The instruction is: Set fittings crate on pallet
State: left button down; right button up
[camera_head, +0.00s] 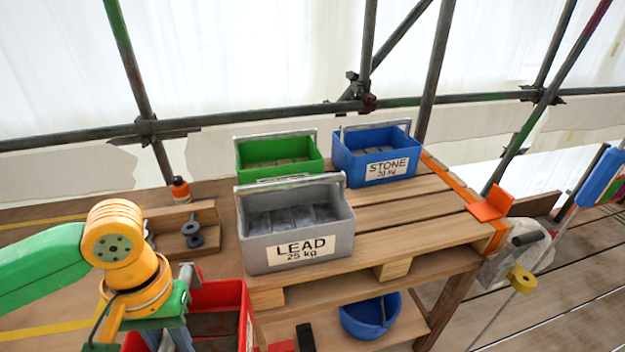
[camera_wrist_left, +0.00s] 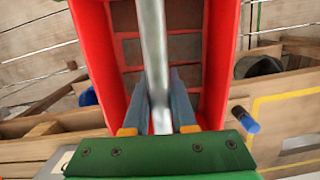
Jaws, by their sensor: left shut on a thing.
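The red crate (camera_head: 222,296), which I take to be the fittings crate, shows in the head view at the lower left, in front of the pallet. Its label is too edge-on to read. My left gripper (camera_wrist_left: 160,108) is shut on its metal bar handle; the red crate (camera_wrist_left: 216,60) fills the middle of the left wrist view, with blocks inside. The wooden pallet (camera_head: 405,235) carries a grey LEAD crate (camera_head: 335,235), a green crate (camera_head: 305,152) and a blue STONE crate (camera_head: 350,165). My right gripper is out of view.
Bare slats lie at the pallet's right, bordered by an orange strip with an orange bracket (camera_head: 488,207). A blue bucket (camera_head: 370,316) stands below the pallet. A wooden tray (camera_head: 195,228) with dark fittings lies left. Scaffold poles (camera_head: 300,112) run behind.

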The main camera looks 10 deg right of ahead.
aim_at(408, 217)
jog(key=l+u, duration=0.1)
jog(key=l, duration=0.9)
jog(key=k+l+u, duration=0.1)
jog(key=l, duration=0.9)
jog(key=k, duration=0.05)
